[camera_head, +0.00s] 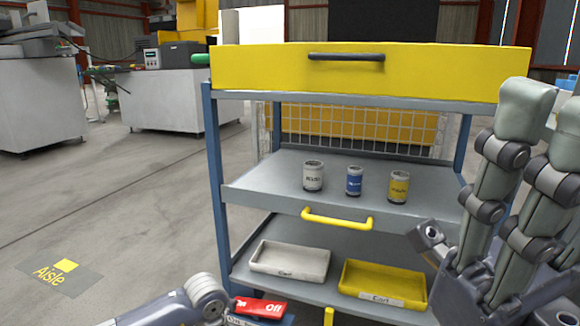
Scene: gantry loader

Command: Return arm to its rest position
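My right gripper (498,180) is raised close to the camera at the right edge. Its grey jointed fingers point up and are spread apart, with nothing seen between them. It covers the right side of the trolley.
The blue-framed trolley with a yellow drawer (260,70) stands ahead. Its middle shelf (265,190) holds three cans. A white tray (290,261) and yellow tray (383,283) sit below. A yellow handle (337,218) juts forward. Floor at left is clear.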

